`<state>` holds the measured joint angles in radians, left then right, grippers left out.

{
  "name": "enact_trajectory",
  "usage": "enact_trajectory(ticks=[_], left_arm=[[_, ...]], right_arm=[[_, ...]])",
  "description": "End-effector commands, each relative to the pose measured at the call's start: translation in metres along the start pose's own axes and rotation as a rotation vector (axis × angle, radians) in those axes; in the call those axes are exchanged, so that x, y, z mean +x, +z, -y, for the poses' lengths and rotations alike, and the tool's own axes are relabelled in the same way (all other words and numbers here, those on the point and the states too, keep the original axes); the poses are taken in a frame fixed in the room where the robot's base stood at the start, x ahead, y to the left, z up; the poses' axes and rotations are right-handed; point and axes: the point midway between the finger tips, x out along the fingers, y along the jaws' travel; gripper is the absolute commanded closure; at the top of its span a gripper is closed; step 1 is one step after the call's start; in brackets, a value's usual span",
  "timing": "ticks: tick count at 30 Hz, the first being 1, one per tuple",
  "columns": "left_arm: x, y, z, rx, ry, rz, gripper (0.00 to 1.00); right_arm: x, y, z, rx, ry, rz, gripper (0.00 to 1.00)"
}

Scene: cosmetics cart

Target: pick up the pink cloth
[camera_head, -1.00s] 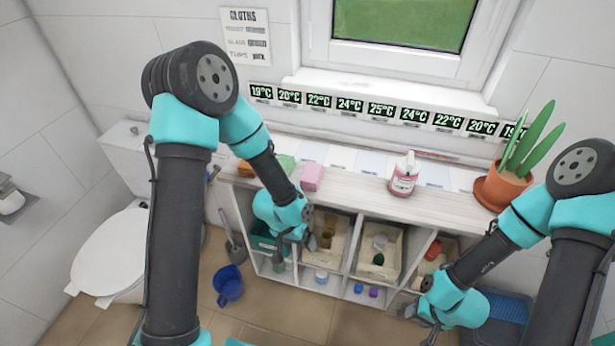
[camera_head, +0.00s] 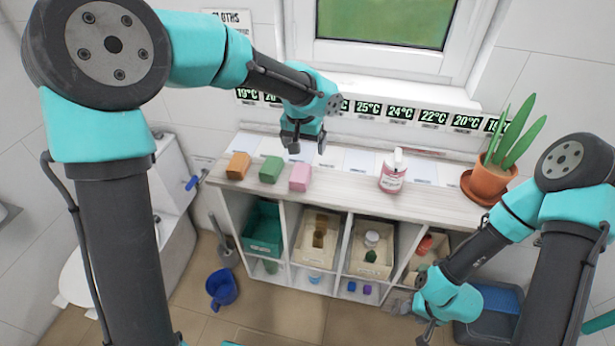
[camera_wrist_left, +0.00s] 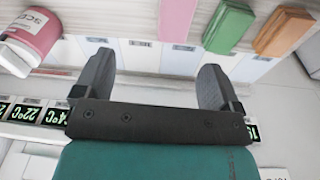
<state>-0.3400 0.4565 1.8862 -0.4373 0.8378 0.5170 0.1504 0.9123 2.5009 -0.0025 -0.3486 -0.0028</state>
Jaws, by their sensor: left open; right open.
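The pink cloth (camera_head: 300,177) is a small folded block on the white counter, right of the green cloth (camera_head: 271,169) and the orange cloth (camera_head: 238,165). My left gripper (camera_head: 304,148) is open and empty, above the counter just behind the pink cloth in the picture. In the left wrist view the pink cloth (camera_wrist_left: 179,18) shows at the top, beyond and between the open fingers (camera_wrist_left: 155,65), with the green cloth (camera_wrist_left: 229,26) to its right. My right gripper (camera_head: 425,325) is open and empty, low in front of the shelf at the right.
A pink pump bottle (camera_head: 393,173) and a potted plant (camera_head: 489,184) stand on the counter (camera_head: 345,200) to the right. Bins such as the green one (camera_head: 264,230) fill the shelf below.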

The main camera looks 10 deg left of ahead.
Motion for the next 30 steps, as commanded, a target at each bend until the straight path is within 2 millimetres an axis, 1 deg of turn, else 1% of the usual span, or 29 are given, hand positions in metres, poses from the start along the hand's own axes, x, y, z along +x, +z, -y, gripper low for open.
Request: enact_trajectory(ticks=[1,3,5,13,16,20,30], left_arm=[[-0.015,-0.006,0.008,-0.033,-0.02,-0.008,0.11],[-0.023,-0.01,0.024,-0.091,-0.042,-0.005,0.11],[-0.027,-0.012,0.029,-0.112,-0.052,-0.005,0.11],[-0.027,-0.012,0.03,-0.116,-0.053,-0.004,0.11],[-0.023,-0.012,0.03,-0.116,-0.053,-0.003,0.11],[-0.01,-0.011,0.031,-0.115,-0.053,0.0,0.11],[0.047,-0.011,0.034,-0.114,-0.052,0.0,0.11]], right_arm=[[0.0,0.0,0.0,0.0,0.0,0.0,0.57],[0.0,0.0,0.0,0.0,0.0,0.0,0.57],[0.0,0.0,0.0,0.0,0.0,0.0,0.57],[0.0,0.0,0.0,0.0,0.0,0.0,0.57],[0.0,0.0,0.0,0.0,0.0,0.0,0.57],[0.0,0.0,0.0,0.0,0.0,0.0,0.57],[0.0,0.0,0.0,0.0,0.0,0.0,0.57]])
